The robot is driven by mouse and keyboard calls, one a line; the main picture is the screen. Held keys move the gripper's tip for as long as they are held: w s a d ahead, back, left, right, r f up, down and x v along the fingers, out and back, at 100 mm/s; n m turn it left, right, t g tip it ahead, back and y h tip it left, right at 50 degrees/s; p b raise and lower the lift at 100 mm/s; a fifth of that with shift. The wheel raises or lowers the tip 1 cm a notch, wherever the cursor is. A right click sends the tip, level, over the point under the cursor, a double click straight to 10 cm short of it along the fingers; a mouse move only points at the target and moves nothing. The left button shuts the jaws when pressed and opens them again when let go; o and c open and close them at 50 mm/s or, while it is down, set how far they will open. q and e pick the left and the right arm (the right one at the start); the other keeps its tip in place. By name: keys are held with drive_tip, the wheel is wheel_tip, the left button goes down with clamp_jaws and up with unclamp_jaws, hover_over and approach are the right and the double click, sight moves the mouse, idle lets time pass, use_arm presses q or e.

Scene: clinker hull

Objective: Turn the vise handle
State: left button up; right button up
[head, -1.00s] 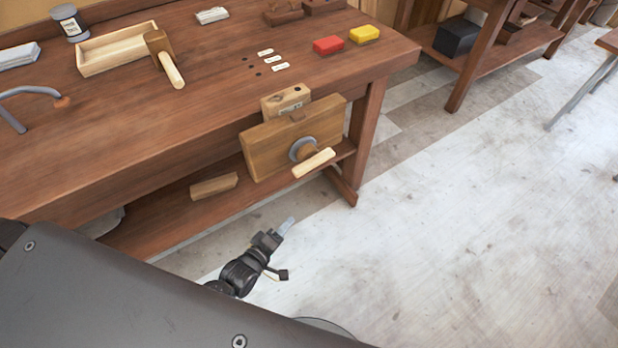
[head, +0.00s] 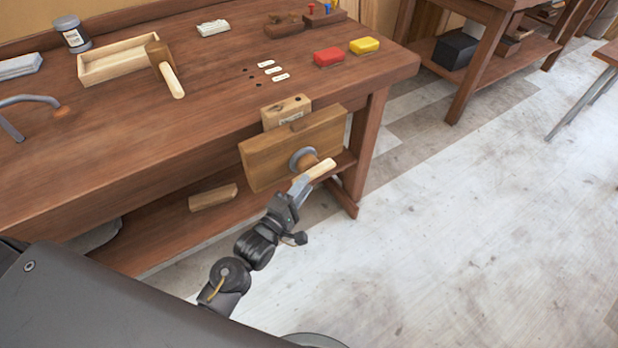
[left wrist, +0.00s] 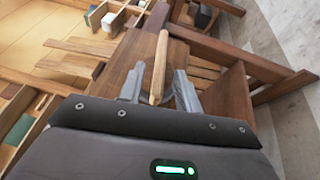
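The vise (head: 272,152) is a thick wooden jaw on the front of the workbench (head: 200,115). Its handle (head: 321,168) is a pale wooden bar in front of a round grey hub (head: 303,158). My left gripper (head: 299,184) is at the handle's near left end and hides part of it in the head view. In the left wrist view the handle (left wrist: 160,58) runs between the two spread fingers of my left gripper (left wrist: 159,74), with a gap on each side. The left gripper is open. My right gripper is not in view.
A mallet (head: 165,70), a shallow wooden tray (head: 92,72), a red block (head: 328,57) and a yellow block (head: 364,45) are on the bench top. A wooden block (head: 213,197) lies on the lower shelf. The floor (head: 440,210) to the right is clear.

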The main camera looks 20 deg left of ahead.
sight(311, 169)
use_arm(q)
drive_tip(key=shift+x, duration=1.55)
drive_tip(key=shift+c, duration=0.2)
clamp_jaws()
